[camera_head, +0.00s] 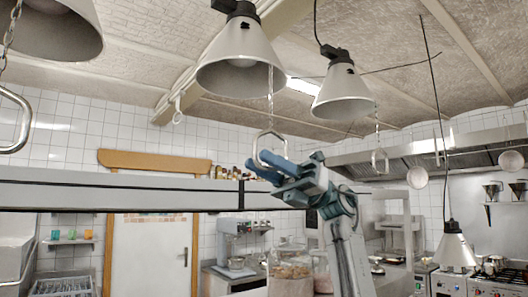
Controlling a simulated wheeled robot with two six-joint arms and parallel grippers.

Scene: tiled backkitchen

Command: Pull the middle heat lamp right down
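The middle heat lamp (240,66), a pale cone with a black cap, hangs near the top centre. A thin chain runs down from it to a metal pull handle (268,134). My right gripper (266,168), blue, is raised from below at this handle, its fingers pointing left. The handle's lower part is hidden at the fingers, so I cannot tell whether they are closed on it. Another heat lamp (343,92) with its own handle (380,160) hangs to the right. A third lamp (48,32) is at the top left, with a handle (18,120) below. My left gripper is not in view.
A lower lamp (455,250) hangs on a cord at the right, near the stove (492,286). The air left of the gripper is open.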

